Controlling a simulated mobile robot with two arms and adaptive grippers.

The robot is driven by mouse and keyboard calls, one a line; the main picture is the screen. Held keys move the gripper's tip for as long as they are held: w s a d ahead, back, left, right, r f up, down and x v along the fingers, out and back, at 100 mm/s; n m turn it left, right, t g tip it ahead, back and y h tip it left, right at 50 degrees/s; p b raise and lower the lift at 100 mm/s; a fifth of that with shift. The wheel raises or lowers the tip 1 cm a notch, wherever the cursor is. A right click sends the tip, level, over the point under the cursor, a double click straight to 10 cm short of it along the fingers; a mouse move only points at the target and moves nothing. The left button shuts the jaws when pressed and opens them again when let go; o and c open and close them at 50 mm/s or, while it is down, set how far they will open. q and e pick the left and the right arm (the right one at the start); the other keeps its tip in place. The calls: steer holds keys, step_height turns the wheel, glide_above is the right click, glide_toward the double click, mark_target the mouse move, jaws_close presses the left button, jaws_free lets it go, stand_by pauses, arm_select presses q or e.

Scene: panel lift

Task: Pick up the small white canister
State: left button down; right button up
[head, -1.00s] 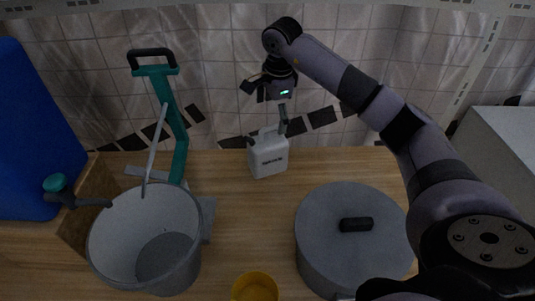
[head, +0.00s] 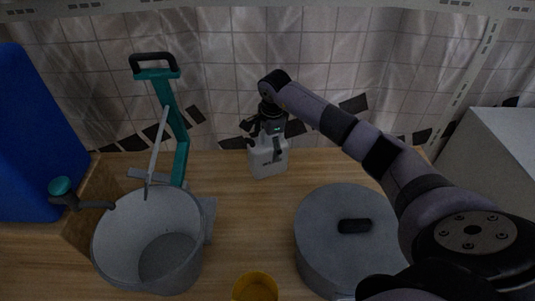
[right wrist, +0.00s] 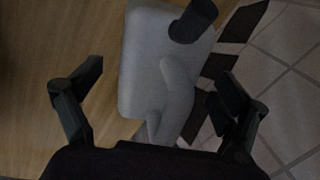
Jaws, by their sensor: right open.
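The small white canister (head: 270,168) stands upright on the wooden counter near the tiled wall, with dark lettering on its front in the earlier head view. In the right wrist view the canister (right wrist: 140,62) shows a pale moulded handle and a dark cap. My right gripper (head: 264,147) is open at the canister's top, hiding its upper part in the head view. In the right wrist view the fingers of my right gripper (right wrist: 160,90) are spread wide on either side of the handle, with gaps showing. My left gripper is not in view.
A large grey pot (head: 148,244) stands at left, by a teal-framed device (head: 172,130) with a black handle. A lidded grey pot (head: 322,251) stands at front right, a yellow cup (head: 255,288) at the front edge. Bare counter (head: 240,215) lies between the pots.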

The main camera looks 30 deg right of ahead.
steer(key=shift+c, duration=0.3)
steer(key=c, duration=1.3)
steer(key=shift+r, duration=0.15)
